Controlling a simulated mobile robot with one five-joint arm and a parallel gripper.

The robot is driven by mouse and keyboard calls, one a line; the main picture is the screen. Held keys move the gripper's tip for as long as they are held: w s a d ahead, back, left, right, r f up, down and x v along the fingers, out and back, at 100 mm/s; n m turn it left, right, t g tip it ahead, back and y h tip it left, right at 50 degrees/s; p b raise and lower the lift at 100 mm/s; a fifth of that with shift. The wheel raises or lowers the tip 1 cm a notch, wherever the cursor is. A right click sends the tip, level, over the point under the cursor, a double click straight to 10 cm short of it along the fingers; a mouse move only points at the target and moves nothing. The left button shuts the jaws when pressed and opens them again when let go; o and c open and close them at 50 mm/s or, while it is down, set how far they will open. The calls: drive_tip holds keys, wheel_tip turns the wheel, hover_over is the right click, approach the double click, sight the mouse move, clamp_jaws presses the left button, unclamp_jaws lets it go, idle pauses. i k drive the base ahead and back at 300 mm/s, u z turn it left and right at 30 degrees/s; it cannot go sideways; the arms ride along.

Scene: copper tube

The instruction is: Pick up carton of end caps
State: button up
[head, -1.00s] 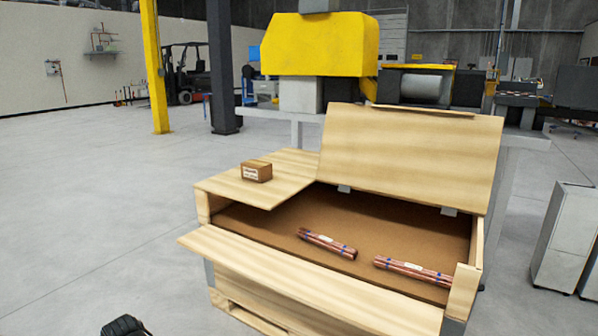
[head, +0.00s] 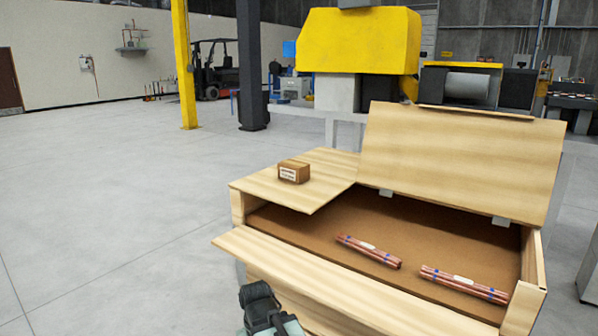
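The carton of end caps (head: 294,172) is a small brown box with a white label on its front. It sits on the flat wooden panel (head: 262,188) at the left part of the wooden crate. Part of my arm, dark with a pale green section, shows at the bottom edge of the head view, below and left of the crate's front flap. It is well apart from the carton. I cannot make out the fingertips of my gripper.
The open crate (head: 285,272) holds two bundles of copper tubes, one (head: 369,251) nearer the middle and one (head: 463,285) at right. Its hinged lid (head: 460,160) stands raised at the back. A yellow machine (head: 358,40) is behind. Floor at left is clear.

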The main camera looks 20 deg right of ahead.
sight(293, 171)
drive_tip(key=i, duration=0.9)
drive_tip(key=u, duration=0.05)
